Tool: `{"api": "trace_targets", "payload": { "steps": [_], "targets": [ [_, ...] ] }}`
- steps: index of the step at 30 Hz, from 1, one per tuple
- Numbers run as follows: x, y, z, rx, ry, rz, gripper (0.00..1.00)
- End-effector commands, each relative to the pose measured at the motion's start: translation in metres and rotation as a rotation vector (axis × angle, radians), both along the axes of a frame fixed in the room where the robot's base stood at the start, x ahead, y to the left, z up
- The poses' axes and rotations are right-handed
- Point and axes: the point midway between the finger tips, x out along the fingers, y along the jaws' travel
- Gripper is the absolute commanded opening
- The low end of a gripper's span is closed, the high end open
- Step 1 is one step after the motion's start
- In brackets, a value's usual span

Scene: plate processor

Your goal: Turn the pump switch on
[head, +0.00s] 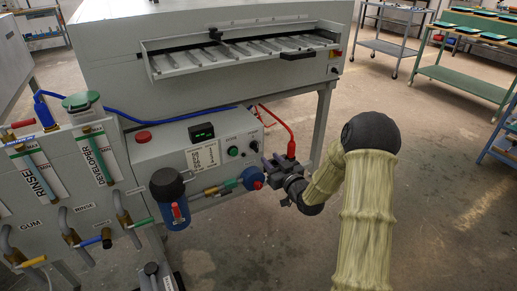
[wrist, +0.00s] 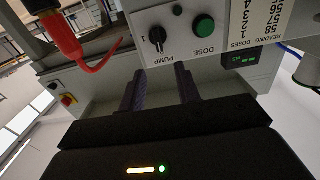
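The pump switch (wrist: 157,38) is a small black rotary knob on the pale control panel, with the label PUMP and a mark "1" beside it. It appears upside down in the wrist view. In the head view the knob (head: 254,146) is on the right part of the panel, just beyond my gripper (head: 273,168). In the wrist view my gripper (wrist: 157,72) has its two dark fingers apart with nothing between them. The fingertips lie close to the panel edge, in line with the switch. I see no clear contact with it.
A green dose button (wrist: 204,26) sits beside the switch. A red hose fitting (head: 291,148) stands close to my gripper, and a blue round fitting (head: 253,178) is below the panel. A small display (head: 201,131) is further left.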

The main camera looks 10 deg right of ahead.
Motion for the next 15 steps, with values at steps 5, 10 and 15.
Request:
{"api": "trace_targets", "payload": {
  "steps": [5, 10, 15],
  "targets": [
    [0.031, 0.01, -0.002, 0.0, -0.003, 0.001, 0.33],
    [0.058, 0.019, -0.002, 0.002, -0.002, 0.001, 0.33],
    [0.08, 0.027, -0.002, 0.0, -0.001, 0.001, 0.33]
  ]
}}
